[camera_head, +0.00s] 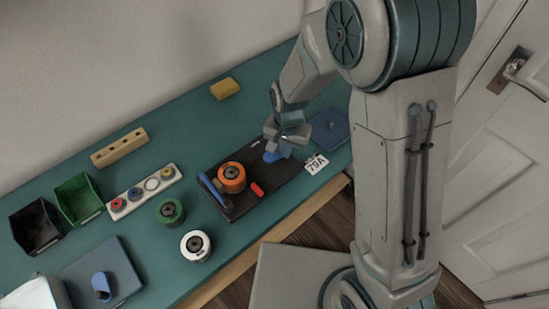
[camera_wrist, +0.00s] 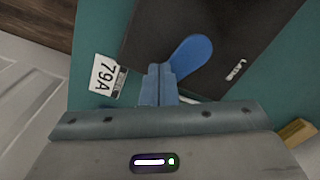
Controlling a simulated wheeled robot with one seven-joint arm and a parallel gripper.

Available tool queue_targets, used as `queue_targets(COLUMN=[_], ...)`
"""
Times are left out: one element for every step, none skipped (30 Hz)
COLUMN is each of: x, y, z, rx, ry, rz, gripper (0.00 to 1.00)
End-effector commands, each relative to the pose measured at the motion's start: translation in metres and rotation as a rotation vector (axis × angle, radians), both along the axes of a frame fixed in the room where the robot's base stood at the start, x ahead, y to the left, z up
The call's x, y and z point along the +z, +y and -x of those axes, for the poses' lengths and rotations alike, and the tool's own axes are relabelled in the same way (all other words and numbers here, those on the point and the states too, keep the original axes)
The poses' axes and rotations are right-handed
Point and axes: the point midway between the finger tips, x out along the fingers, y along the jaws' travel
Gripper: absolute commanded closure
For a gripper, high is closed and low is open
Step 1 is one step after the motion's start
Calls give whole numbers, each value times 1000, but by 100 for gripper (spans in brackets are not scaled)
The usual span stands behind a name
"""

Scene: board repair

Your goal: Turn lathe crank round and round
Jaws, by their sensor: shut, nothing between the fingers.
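The lathe is a dark board (camera_head: 272,187) on the teal bench, and it also shows in the wrist view (camera_wrist: 225,25). An orange round part (camera_head: 231,178) stands on it, with a blue bar (camera_head: 211,190) at its left end and a red piece (camera_head: 257,190) in front. A blue rounded paddle (camera_wrist: 192,54), seemingly the crank, lies at the board's right end. My gripper (camera_wrist: 160,72) is shut and empty beside the paddle's narrow end. Whether they touch is unclear. My gripper (camera_head: 281,149) partly hides this end in the head view.
A white 79A tag (camera_head: 316,163) and a blue plate (camera_head: 330,128) lie to the right. Green (camera_head: 169,210) and white (camera_head: 195,245) round parts stand left of the lathe. Bins, a wooden block (camera_head: 120,148) and a yellow block (camera_head: 225,88) are farther off.

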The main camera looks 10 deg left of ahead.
Motion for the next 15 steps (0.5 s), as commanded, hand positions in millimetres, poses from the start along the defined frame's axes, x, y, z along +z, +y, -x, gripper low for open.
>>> queue_targets(x=[6, 9, 13, 17, 20, 24, 27, 30, 34, 37, 40, 44, 47, 50, 54], y=[0, 0, 0, 0, 0, 0, 0, 0, 0, 0, 0, 0, 0, 0, 0], z=[0, 0, 0, 0, 0, 0, 0, 0, 0, 0, 0, 0, 0, 0, 0], rx=[0, 0, 0, 0, 0, 0, 0, 0, 0, 0, 0, 0, 0, 0, 0], ry=[-1, -1, -1, -1, -1, -1, -1, -2, -2, -2, -2, -2, -1, -1, -1], rz=[-1, -1, -1, -1, -1, -1, -1, -2, -2, -2, -2, -2, -1, -1, -1], gripper=[100, 100, 100, 100, 100, 100, 100, 100, 100, 100, 100, 100, 100, 100, 100])
